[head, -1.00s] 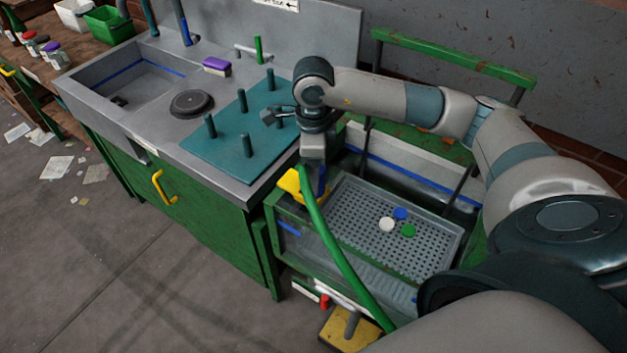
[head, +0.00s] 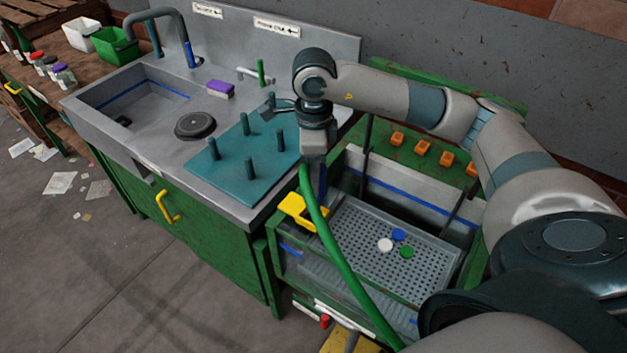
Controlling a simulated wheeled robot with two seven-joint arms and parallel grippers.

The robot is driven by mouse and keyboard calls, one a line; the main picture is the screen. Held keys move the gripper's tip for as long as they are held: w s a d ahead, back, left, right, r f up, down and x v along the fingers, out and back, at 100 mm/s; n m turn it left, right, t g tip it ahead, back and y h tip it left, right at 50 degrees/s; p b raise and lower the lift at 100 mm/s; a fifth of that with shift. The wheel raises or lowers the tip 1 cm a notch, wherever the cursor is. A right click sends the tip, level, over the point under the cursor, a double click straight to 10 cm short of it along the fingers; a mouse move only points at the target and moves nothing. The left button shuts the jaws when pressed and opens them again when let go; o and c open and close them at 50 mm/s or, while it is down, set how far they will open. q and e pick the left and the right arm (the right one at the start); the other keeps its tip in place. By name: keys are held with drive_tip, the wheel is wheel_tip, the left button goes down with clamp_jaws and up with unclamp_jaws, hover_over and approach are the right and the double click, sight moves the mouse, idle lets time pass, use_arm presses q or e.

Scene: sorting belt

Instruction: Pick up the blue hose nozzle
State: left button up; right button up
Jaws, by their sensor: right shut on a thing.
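The blue hose nozzle (head: 322,182) hangs below my right gripper (head: 315,150), partly hidden by the gripper and the green hose. My right gripper is shut on it. The green hose (head: 338,255) runs from beside the nozzle down to the lower right. A yellow holder (head: 299,207) sits at the left edge of the wash tank, just below and left of the nozzle. The nozzle shows apart from most of the holder; whether its tip touches it, I cannot tell. My left gripper is out of view.
A teal peg board (head: 235,172) lies on the counter left of the gripper. A perforated tray (head: 372,261) with white, blue and green caps is in the tank (head: 420,203). Orange blocks (head: 422,147) stand on a green shelf behind. The sink (head: 140,100) is at the left.

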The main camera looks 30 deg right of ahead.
wheel_tip(320, 180, up, 2)
drive_tip(key=shift+r, duration=0.1)
idle(0.4)
drive_tip(key=o, duration=0.4)
drive_tip(key=shift+c, duration=0.2)
